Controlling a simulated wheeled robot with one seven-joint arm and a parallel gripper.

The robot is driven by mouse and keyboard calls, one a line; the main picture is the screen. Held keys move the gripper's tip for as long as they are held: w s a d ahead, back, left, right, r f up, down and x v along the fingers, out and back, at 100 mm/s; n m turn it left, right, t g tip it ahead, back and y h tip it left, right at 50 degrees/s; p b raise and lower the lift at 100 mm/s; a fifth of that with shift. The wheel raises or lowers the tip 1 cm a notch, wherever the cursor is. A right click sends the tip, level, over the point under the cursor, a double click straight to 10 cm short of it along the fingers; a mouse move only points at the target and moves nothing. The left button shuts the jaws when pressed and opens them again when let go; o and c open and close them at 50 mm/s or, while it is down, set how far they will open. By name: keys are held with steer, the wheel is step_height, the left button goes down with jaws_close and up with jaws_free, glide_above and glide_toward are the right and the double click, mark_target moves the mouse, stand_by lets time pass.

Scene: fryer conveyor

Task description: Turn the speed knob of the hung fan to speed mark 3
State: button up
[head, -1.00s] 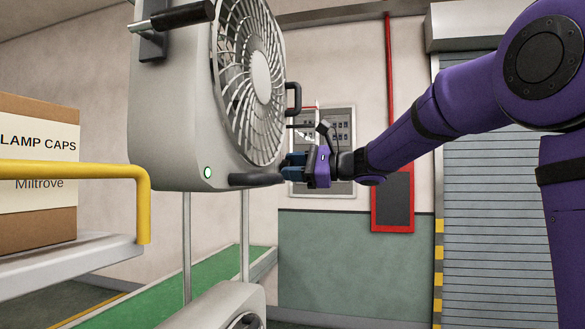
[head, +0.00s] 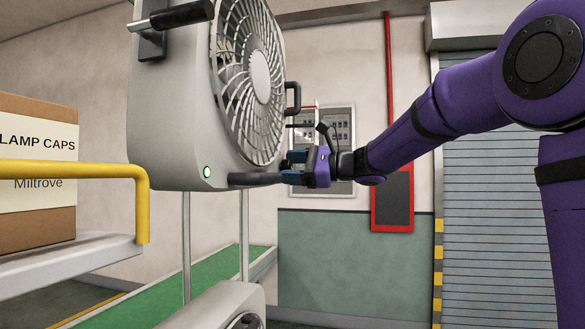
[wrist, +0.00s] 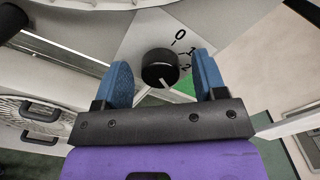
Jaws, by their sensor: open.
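The hung fan (head: 170,110) is a large pale grey housing with a round grille. Its black speed knob (wrist: 160,68) shows in the wrist view, with marks 0, 1 and 2 on its right side. The knob's white pointer line lies at its lower side, past mark 2; no mark 3 is visible, and my gripper covers part of that area. My gripper (head: 290,166) is beside the fan's lower right edge. Its blue fingers are apart, and in the wrist view the gripper (wrist: 163,82) has one finger on each side of the knob.
A wall panel (head: 340,130) and a red-framed board (head: 393,200) are behind. At left are a yellow rail (head: 75,170) and a box (head: 38,225). Another fan (head: 215,305) is below.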

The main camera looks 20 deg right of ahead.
steer(key=v, duration=1)
steer(key=shift+s+d, duration=0.25)
steer(key=shift+d, duration=0.1)
steer(key=shift+a, duration=0.1)
steer(key=s+a+f+n+g+h, duration=0.2)
steer(key=s+a+f+n+h, duration=0.1)
steer(key=s+f, duration=0.3)
steer(key=s+a+f+n+g+h, duration=0.3)
steer(key=s+a+f, duration=0.1)
steer(key=s, duration=0.4)
steer(key=s+d+f+n+h, duration=0.2)
steer(key=s+f+n+h, duration=0.2)
steer(key=s, duration=0.4)
steer(key=s+d+f+n+h, duration=0.3)
steer(key=s+f+n+h, duration=0.2)
steer(key=s+f, duration=0.3)
steer(key=shift+f+n, duration=0.45)
steer(key=shift+n, duration=0.05)
